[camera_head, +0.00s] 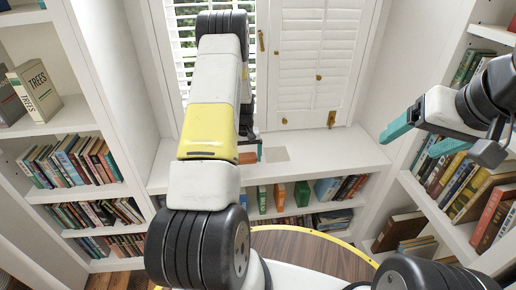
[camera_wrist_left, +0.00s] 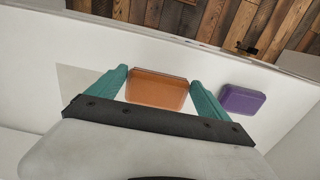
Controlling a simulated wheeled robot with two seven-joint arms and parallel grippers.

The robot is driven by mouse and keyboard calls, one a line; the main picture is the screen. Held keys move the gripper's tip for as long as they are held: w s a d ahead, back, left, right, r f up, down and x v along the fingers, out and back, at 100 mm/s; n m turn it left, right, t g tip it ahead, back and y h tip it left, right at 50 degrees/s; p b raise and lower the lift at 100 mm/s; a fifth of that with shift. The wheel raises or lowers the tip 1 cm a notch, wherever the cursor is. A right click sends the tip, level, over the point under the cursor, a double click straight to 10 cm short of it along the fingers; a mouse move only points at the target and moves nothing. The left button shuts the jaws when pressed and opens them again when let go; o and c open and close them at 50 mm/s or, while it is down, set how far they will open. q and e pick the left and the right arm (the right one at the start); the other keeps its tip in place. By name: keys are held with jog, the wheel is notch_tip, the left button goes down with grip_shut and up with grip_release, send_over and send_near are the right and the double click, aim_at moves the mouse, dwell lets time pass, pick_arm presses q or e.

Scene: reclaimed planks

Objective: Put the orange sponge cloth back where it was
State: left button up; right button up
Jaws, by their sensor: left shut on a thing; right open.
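The orange sponge cloth (camera_wrist_left: 157,89) is a rounded orange block between the teal fingers of my left gripper (camera_wrist_left: 160,84) in the left wrist view. The fingers are shut on its two sides. In the head view a bit of the cloth (camera_head: 248,157) shows past my left arm, over the white window ledge (camera_head: 325,152). My left gripper is mostly hidden there behind my arm. I cannot tell whether the cloth touches the ledge. A pale square patch (camera_head: 276,154) lies on the ledge just right of the cloth. My right gripper (camera_head: 414,136) is open, in front of the right bookshelf.
A purple block (camera_wrist_left: 241,99) lies on the white surface right of the cloth in the wrist view. Shuttered windows (camera_head: 312,60) stand behind the ledge. Bookshelves flank it left (camera_head: 62,128) and right. The right part of the ledge is clear.

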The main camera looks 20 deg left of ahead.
aim_at(245, 158)
pick_arm(q)
jog(key=shift+w+a+f, duration=0.1)
jog(key=shift+w+a, duration=0.2)
jog(key=shift+w, duration=0.2)
notch_tip(245, 158, down, 4)
jog(key=shift+r, duration=0.25)
jog(key=o, duration=1.2)
